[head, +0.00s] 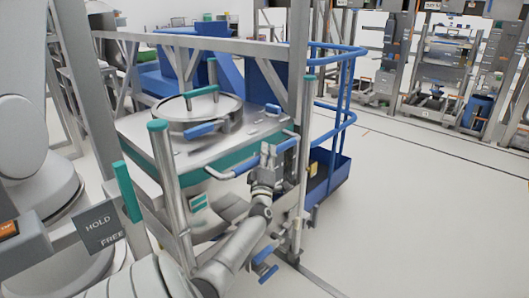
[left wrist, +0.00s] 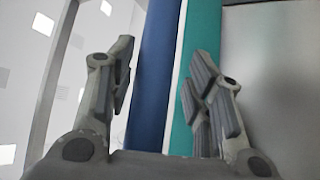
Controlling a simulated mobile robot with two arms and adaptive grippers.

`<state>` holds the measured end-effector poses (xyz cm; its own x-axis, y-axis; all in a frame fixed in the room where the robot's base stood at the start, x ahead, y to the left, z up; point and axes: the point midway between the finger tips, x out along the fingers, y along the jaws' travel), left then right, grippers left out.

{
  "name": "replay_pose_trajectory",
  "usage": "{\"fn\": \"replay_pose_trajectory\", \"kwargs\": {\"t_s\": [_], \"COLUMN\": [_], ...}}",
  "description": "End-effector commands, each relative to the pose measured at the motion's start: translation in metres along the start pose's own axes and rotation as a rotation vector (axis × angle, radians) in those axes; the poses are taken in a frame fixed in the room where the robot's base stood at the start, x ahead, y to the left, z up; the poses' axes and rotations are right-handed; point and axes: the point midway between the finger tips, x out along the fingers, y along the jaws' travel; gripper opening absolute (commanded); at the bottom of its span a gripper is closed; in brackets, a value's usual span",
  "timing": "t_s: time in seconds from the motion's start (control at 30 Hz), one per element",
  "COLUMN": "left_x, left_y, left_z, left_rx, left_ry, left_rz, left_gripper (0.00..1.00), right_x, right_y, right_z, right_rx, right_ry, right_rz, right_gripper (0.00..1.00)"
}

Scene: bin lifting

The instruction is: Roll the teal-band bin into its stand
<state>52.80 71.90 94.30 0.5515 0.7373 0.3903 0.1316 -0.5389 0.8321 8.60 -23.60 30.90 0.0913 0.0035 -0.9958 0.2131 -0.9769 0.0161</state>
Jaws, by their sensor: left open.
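The teal-band bin (head: 183,146) is a large steel bin with a round hatch on its top, left of centre in the head view. Its teal band also shows in the left wrist view (left wrist: 202,35). A blue handle bar (head: 220,173) runs along its near side. My left gripper (head: 268,160) is at the right part of this bar, fingers open. In the left wrist view the blue bar (left wrist: 157,70) stands between the open fingers (left wrist: 160,85), with the teal band behind it; contact is unclear. My right gripper is not in view. Which frame is the stand is unclear.
A grey steel post (head: 298,120) rises just right of the gripper. A teal-capped post (head: 168,185) and a HOLD/FREE sign (head: 101,228) stand at the left. A blue railed platform (head: 330,178) is behind. The floor (head: 425,215) at right is clear.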

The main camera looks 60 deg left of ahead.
Motion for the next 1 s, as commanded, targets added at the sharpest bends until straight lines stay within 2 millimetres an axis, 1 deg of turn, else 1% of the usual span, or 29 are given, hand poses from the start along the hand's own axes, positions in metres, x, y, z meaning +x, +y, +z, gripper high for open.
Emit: {"fn": "replay_pose_trajectory", "kwargs": {"t_s": [0.13,0.27,0.5,0.63,0.8,1.0], "left_x": [-0.009,-0.028,-0.08,-0.102,-0.117,-0.12], "left_y": [0.0,-0.001,-0.002,-0.001,-0.001,-0.001], "left_z": [0.001,0.0,0.0,0.0,0.0,0.0], "left_rx": [-0.002,-0.001,0.0,0.0,0.0,0.001], "left_ry": [-0.001,0.0,-0.002,0.0,-0.001,0.0], "left_rz": [0.0,-0.001,-0.003,-0.003,-0.002,-0.001], "left_gripper": [0.47,0.47,0.47,0.47,0.47,0.47], "right_x": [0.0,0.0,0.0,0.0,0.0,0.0], "right_y": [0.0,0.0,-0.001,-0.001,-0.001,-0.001], "right_z": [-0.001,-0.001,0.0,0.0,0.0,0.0], "right_rx": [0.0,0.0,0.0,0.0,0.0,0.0], "right_ry": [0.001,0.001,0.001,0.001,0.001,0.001], "right_rz": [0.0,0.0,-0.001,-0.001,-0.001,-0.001], "right_gripper": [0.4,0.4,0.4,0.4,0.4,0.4]}}
